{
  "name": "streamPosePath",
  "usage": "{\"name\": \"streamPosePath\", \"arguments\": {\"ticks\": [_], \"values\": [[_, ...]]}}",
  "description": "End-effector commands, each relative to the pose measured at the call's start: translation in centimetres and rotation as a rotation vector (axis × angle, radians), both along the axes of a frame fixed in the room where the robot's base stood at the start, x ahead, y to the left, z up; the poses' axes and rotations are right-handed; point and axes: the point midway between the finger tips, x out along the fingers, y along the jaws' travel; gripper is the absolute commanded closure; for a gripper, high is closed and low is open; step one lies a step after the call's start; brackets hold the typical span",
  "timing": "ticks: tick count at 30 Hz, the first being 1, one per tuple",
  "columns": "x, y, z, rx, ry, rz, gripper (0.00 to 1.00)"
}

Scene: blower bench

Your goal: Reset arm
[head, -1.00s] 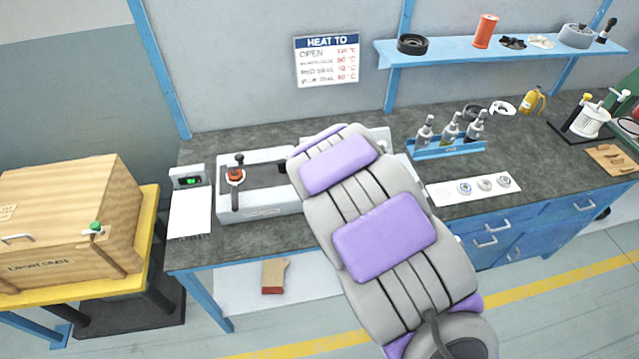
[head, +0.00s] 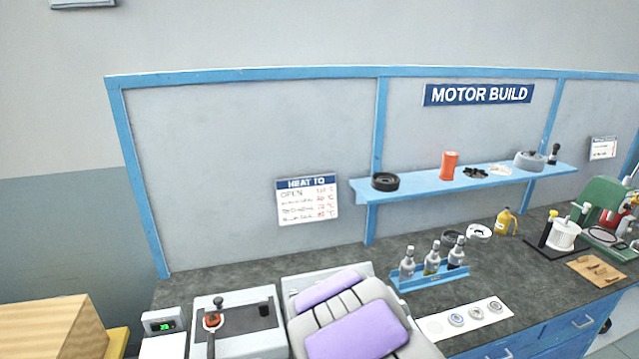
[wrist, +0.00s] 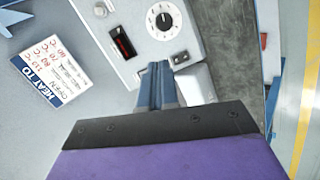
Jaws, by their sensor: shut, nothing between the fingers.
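My arm, grey with purple pads, reaches over the bench from the bottom of the head view, and its far end hides my gripper there. In the wrist view my gripper (wrist: 157,85) shows as two blue-grey fingers closed together with nothing between them. Its tips are in front of a white unit (wrist: 150,25) with a dial and a small dark red-lit display. I cannot tell whether the fingers touch that unit.
The bench (head: 240,275) carries a grey machine with an orange-based lever (head: 212,320), a blue bottle rack (head: 430,277) and a white strip with round parts (head: 465,318). A blue shelf (head: 470,183) and a heat sign (head: 308,200) are behind. A wooden crate (head: 50,330) stands left.

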Motion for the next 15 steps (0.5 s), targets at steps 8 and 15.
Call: {"name": "streamPosePath", "arguments": {"ticks": [8,15], "values": [[-8.2,-8.8,5.7,0.131,0.155,-0.502,1.0],[-18.3,-12.2,8.8,0.257,0.314,-0.889,1.0]]}}
